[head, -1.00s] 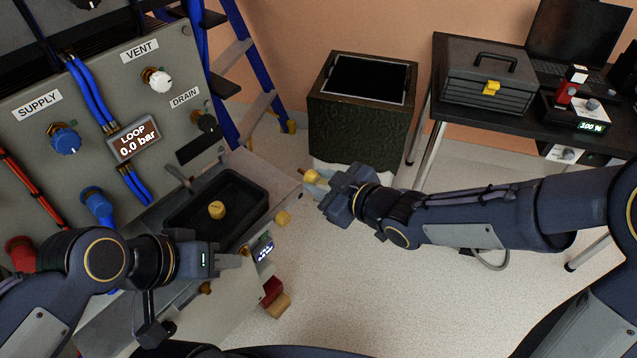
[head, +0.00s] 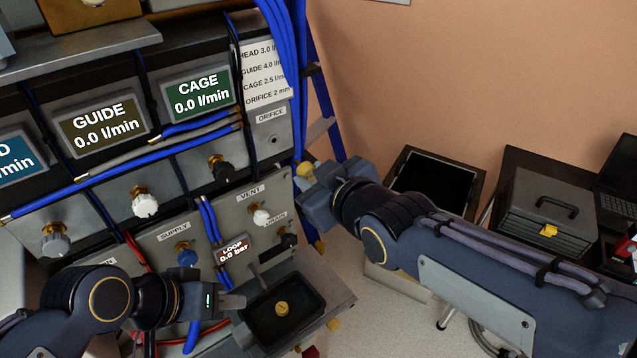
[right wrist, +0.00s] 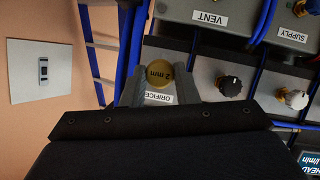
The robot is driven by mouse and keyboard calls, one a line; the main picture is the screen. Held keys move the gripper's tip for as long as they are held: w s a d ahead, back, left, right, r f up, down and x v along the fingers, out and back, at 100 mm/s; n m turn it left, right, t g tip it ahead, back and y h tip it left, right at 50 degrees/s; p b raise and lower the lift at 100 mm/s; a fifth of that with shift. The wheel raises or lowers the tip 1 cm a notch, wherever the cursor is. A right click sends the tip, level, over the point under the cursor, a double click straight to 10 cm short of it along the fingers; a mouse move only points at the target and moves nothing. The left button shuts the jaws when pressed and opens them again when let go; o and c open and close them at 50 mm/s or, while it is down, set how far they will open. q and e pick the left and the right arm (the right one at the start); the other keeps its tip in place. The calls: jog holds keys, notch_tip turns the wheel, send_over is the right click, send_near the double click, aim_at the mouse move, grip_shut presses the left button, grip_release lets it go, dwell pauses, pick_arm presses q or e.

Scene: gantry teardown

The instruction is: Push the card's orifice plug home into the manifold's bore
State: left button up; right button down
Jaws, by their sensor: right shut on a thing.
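My right gripper (head: 305,178) is shut on a brass orifice plug (head: 304,170), beside the manifold's right end. In the right wrist view the plug's round face (right wrist: 158,73) reads "2 mm" between the fingers. The manifold's bore (head: 273,139) is a small hole in the grey block under the ORIFICE label, up and left of the plug. The plug is apart from it in the head view. The card (head: 265,75) above lists ORIFICE 2 mm. My left gripper (head: 232,301) is beside the black tray; its finger gap is unclear.
A black tray (head: 252,325) on the bench holds another yellow plug (head: 282,308). Blue hoses (head: 283,45) hang close to the card and bore. A blue ladder (head: 325,130) stands behind my right gripper. A toolbox (head: 548,212) is at the right.

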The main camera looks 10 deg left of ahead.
aim_at(276, 143)
jog(key=shift+a+r, duration=0.1)
jog(key=shift+r, duration=0.15)
jog(key=shift+w+a+f, duration=0.1)
jog(key=shift+f, duration=0.05)
jog(key=shift+w+a+f+b, duration=0.1)
jog(key=shift+w+a+b, duration=0.75)
jog(key=shift+b, duration=0.3)
jog(key=shift+w+a+r+b, duration=0.2)
jog(key=shift+w+a+b, duration=0.25)
jog(key=shift+w+a, duration=0.55)
jog(key=shift+a, duration=0.2)
jog(key=shift+w+a, duration=0.5)
jog(key=shift+w+a, duration=0.45)
jog(key=shift+w+a+r, duration=0.1)
